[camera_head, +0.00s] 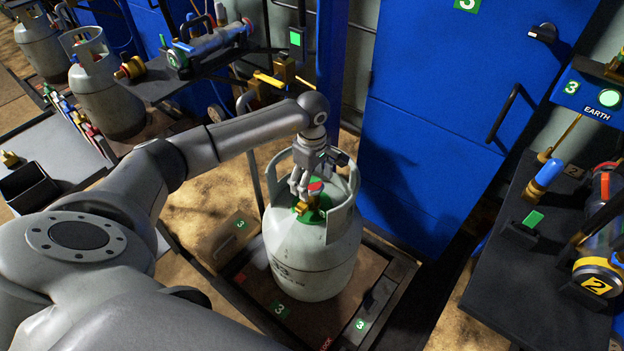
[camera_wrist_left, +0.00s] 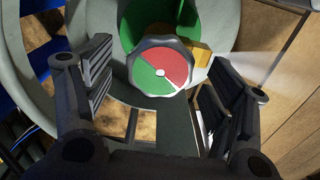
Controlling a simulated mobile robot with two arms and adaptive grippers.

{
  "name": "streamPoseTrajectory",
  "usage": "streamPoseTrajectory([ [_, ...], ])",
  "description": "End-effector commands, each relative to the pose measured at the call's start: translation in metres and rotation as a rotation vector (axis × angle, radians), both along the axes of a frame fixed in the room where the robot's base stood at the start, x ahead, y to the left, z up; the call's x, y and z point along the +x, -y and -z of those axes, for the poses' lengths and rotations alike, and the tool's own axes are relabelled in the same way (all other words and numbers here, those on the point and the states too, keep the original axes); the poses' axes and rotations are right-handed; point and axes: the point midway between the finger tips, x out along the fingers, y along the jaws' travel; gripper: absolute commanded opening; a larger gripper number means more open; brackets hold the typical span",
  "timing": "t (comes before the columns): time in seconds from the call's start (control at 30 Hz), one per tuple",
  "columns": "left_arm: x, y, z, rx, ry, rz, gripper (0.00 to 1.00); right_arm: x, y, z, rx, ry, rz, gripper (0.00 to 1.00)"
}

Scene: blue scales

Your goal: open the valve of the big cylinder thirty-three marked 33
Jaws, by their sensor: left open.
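The big pale grey-green cylinder (camera_head: 290,262) stands upright on a dark platform, with dark lettering on its side too unclear to read. Its collar surrounds a brass valve with a round red-and-green handwheel (camera_head: 316,187). In the left wrist view the handwheel (camera_wrist_left: 160,72) shows a red part and a green part, with a grey scalloped rim. My left gripper (camera_head: 303,188) is over the cylinder top, inside the collar. Its fingers are open, one on each side of the handwheel, with visible gaps and no contact seen. My right gripper is not in view.
The platform (camera_head: 365,325) has green 3 labels. A blue cabinet (camera_head: 440,130) stands behind it. A dark bench (camera_head: 530,270) with fittings is at right. Smaller cylinders (camera_head: 105,100) and a tool bench are at left. The collar wall closely surrounds the valve.

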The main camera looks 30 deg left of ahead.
Motion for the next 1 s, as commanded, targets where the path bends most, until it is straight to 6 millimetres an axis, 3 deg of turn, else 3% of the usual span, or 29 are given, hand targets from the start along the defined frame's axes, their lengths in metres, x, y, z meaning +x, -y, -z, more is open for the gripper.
streamPoseTrajectory([
  [0.1,0.0,0.0,0.0,0.0,0.0,0.0,0.75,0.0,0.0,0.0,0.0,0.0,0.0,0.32],
  [0.43,0.0,0.0,0.0,-0.001,0.0,0.0,0.33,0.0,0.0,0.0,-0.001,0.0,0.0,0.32],
  [0.77,0.0,0.0,-0.001,-0.001,0.0,-0.046,0.32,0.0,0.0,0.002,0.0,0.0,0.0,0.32],
  [1.0,0.0,0.0,-0.002,-0.001,-0.001,-0.194,0.32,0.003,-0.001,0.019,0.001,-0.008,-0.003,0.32],
])
